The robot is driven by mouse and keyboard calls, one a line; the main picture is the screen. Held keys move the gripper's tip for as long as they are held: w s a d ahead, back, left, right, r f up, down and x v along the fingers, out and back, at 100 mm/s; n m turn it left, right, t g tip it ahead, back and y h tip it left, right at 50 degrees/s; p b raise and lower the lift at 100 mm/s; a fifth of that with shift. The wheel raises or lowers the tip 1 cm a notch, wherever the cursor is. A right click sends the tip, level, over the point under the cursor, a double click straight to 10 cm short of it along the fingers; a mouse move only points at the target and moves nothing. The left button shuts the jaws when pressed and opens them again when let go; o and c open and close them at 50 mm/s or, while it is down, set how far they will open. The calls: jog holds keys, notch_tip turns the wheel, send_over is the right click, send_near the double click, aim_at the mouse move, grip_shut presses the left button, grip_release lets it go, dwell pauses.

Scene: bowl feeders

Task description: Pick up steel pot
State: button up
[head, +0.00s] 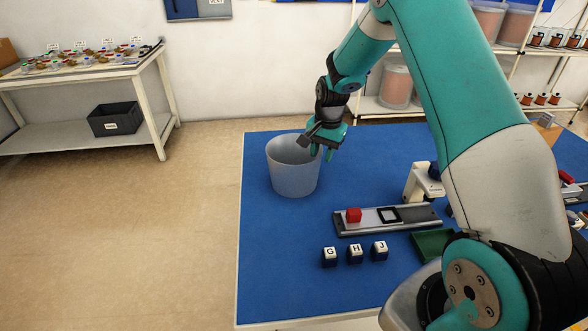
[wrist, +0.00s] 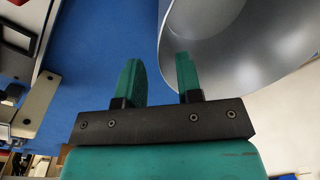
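The steel pot (head: 293,177) is a plain grey, open-topped vessel standing upright on the blue table. My gripper (head: 322,152) is at the pot's right rim, with its fingers pointing down. In the wrist view my gripper (wrist: 162,80) is open, with two green fingers apart. There the pot (wrist: 235,45) fills the upper right, its rim edge showing between the fingers. The right finger overlaps the pot's opening, and the left finger is over the blue table. I cannot tell whether either finger touches the wall.
A white fixture (head: 421,183) stands right of the pot. The table is clear left of and in front of the pot.

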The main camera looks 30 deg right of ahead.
aim_at(318, 161)
jog(key=f, duration=0.3)
jog(key=w+f+p, duration=0.1)
jog(key=shift+a+f, duration=0.25)
jog(key=shift+f, duration=0.15)
grip_shut()
jog(key=shift+r, duration=0.1)
